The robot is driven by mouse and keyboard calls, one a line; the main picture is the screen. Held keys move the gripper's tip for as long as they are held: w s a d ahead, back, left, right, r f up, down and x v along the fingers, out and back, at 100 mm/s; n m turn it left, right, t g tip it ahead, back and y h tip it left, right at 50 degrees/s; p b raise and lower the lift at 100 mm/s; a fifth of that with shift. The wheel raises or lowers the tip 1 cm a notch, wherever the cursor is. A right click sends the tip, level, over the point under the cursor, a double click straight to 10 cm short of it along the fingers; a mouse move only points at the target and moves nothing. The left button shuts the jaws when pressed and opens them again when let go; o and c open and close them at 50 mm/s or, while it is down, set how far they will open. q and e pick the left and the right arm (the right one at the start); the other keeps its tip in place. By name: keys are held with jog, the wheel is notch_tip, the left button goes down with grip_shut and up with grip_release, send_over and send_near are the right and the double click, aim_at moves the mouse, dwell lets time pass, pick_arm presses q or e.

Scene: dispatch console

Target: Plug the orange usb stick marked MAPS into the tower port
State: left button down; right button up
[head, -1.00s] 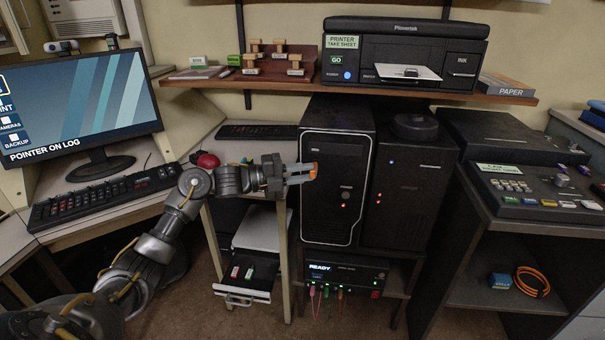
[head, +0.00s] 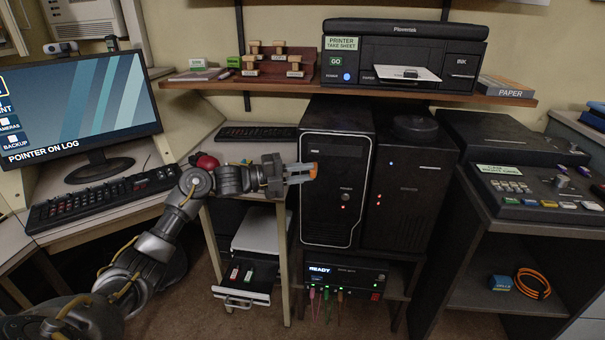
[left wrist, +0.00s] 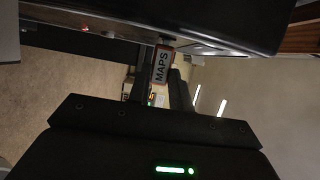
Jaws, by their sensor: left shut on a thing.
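The orange usb stick (head: 314,171) is in my left gripper (head: 303,173), its orange end just showing past the fingertips in the head view. The left wrist view shows its MAPS label (left wrist: 161,66) between the fingers. My left gripper is shut on the stick and level in front of the upper part of the black tower with silver trim (head: 325,215). In the left wrist view the stick's far end is close to the dark tower face (left wrist: 215,22). I cannot tell whether it touches or enters a port. The port itself is not clear. My right gripper is out of view.
A second black tower (head: 408,200) stands to the right. Below is a box reading READY (head: 345,278) with coloured cables. An open drawer (head: 243,294) holds small sticks. The printer shelf (head: 280,87) runs above, and a keyboard (head: 105,196) lies left.

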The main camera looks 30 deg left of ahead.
pick_arm(q)
jog(key=shift+w+a+r, duration=0.1)
jog(key=shift+w+a, duration=0.05)
jog(key=shift+w, duration=0.1)
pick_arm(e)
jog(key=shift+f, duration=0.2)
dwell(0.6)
pick_arm(q)
jog(key=c, duration=1.2)
grip_release()
jog(key=shift+w, duration=0.1)
jog(key=v, duration=1)
jog(key=shift+s+a+b, duration=0.25)
jog(key=shift+s+b, duration=0.05)
jog(key=shift+b, duration=0.05)
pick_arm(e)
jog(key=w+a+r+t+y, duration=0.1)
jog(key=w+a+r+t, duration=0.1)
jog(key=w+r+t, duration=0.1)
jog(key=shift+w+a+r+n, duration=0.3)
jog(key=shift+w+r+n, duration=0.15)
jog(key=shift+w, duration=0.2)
